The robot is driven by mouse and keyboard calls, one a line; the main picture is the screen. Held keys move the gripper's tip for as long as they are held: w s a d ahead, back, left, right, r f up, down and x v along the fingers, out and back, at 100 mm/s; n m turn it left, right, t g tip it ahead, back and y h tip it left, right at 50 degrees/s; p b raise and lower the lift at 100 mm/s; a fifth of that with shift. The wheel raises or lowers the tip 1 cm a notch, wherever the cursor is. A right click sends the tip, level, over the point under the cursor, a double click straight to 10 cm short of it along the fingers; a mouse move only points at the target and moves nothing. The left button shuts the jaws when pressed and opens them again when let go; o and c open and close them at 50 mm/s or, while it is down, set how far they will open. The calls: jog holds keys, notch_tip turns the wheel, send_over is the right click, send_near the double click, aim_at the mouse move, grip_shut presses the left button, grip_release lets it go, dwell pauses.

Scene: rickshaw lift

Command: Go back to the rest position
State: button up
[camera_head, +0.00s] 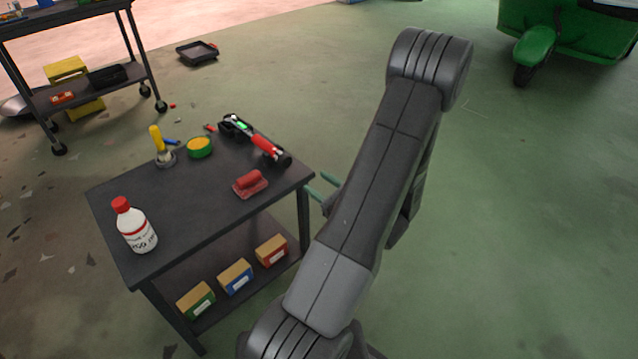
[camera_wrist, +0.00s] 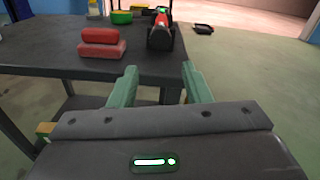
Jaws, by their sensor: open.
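My gripper (camera_wrist: 160,88) shows in the wrist view with its two green fingers apart and nothing between them. In the head view my gripper (camera_head: 322,187) is partly hidden behind my arm, beside the right edge of the dark table (camera_head: 205,203). In the wrist view the fingers are in front of the near edge of the table (camera_wrist: 60,64). A red block-like tool (camera_head: 250,184) lies on the tabletop near that edge; it also shows in the wrist view (camera_wrist: 102,48). A red and black tool (camera_head: 262,145) lies behind it.
A white bottle with a red cap (camera_head: 137,228), a green and yellow tin (camera_head: 200,147) and a yellow-handled tool (camera_head: 158,145) stand on the table. Several small boxes (camera_head: 236,277) sit on its lower shelf. A black tray (camera_head: 197,53) lies on the floor. Floor at right is clear before a green vehicle (camera_head: 560,35).

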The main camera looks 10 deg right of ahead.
aim_at(288, 162)
jog(key=shift+w+a, duration=0.1)
jog(key=b+x, duration=0.2)
jog(key=x, duration=1.1)
jog(key=shift+w+a, duration=0.2)
jog(key=shift+w, duration=0.05)
